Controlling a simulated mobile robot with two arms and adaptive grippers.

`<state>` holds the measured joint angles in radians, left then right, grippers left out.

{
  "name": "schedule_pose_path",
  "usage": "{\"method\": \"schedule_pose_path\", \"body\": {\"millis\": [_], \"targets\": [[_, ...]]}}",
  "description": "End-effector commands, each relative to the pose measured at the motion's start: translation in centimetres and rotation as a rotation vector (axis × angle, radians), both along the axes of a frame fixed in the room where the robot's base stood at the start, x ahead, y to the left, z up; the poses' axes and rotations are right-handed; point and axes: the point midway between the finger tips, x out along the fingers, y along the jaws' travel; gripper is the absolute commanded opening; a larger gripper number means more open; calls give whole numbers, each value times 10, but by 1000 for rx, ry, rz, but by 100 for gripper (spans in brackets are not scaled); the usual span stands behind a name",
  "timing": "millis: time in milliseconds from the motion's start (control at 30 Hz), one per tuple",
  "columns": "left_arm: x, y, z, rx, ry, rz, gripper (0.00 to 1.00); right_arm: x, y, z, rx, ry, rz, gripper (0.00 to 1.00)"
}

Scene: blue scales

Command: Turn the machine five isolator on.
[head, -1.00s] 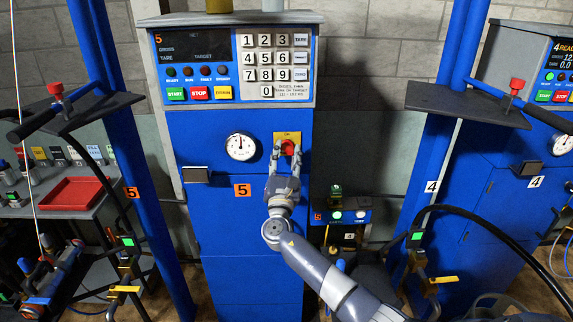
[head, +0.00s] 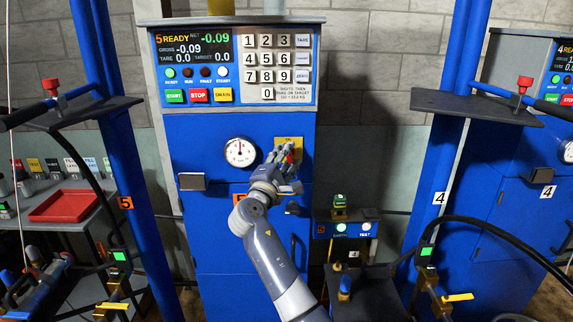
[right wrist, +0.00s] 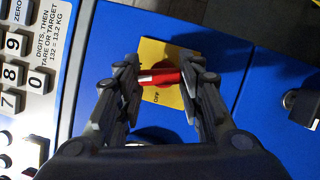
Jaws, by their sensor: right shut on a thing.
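The machine five isolator is a red handle (right wrist: 158,77) on a yellow plate (right wrist: 166,55) on the blue cabinet front. The right wrist view shows my right gripper (right wrist: 160,80) with a finger at each end of the handle, shut on it. In the head view the gripper (head: 284,160) covers most of the plate, and only a bit of red shows. Machine five's display (head: 201,51) is lit and reads "5 READY" with a net of -0.09. My left gripper is not in view.
The dial gauge (head: 240,152) is left of the isolator, and a keypad (head: 273,66) is above. A dark latch (right wrist: 303,104) sticks out of the cabinet near my gripper. Blue posts with shelves (head: 477,105) flank the machine. A red tray (head: 66,206) lies at the left.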

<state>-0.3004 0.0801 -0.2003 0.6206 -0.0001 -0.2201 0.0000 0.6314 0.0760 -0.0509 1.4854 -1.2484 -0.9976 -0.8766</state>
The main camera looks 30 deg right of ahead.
Motion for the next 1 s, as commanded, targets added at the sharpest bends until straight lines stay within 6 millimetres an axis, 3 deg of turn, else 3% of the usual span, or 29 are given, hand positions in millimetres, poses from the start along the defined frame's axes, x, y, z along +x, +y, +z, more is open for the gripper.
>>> {"method": "schedule_pose_path", "body": {"millis": [400, 1000], "targets": [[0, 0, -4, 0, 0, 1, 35, 0, 0, 2, 234, -142, 0, 11], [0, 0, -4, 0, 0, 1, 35, -1, -1, 2, 300, -184, -1, 11]]}}
